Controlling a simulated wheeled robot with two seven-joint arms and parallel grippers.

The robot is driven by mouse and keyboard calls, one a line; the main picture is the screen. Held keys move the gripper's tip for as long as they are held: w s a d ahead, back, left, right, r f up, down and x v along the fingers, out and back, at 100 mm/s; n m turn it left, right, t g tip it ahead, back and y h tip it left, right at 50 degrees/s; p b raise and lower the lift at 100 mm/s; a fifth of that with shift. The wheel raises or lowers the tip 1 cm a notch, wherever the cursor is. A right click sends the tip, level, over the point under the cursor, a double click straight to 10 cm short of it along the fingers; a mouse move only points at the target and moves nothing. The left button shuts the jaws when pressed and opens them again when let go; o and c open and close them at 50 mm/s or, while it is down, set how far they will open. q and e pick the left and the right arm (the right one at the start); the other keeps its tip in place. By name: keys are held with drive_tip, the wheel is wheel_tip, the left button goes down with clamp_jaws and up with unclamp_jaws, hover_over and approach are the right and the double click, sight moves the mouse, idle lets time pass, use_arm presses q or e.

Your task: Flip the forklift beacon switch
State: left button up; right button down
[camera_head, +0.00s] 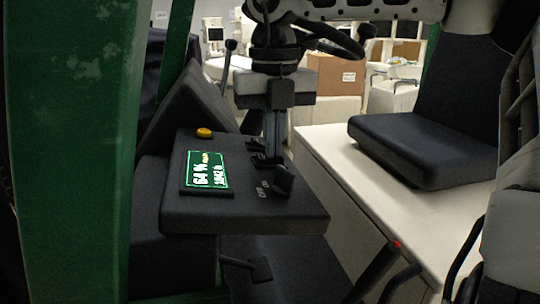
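The dark dashboard panel (240,212) of the forklift is in the middle of the head view. A black switch (284,181) stands up tilted near its right edge, with small white OFF and ON lettering beside it. My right gripper (266,158) comes down from the top. Its fingers are together and point down just behind and left of the switch. They look empty; whether they touch the panel or the switch I cannot tell. A yellow round beacon or button (204,133) sits at the panel's back left. My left gripper is not in view.
A lit green display (207,169) is on the panel. A green pillar (75,150) fills the left. A black seat (420,150) rests on a pale base (345,180) at right. A steering wheel (335,40) is behind my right gripper. A cardboard box (335,75) stands farther back.

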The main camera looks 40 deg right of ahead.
drive_tip(key=shift+r+p, duration=1.9)
drive_tip(key=shift+r, duration=0.25)
drive_tip(key=shift+r+p, duration=0.45)
drive_tip(key=shift+r, duration=0.8)
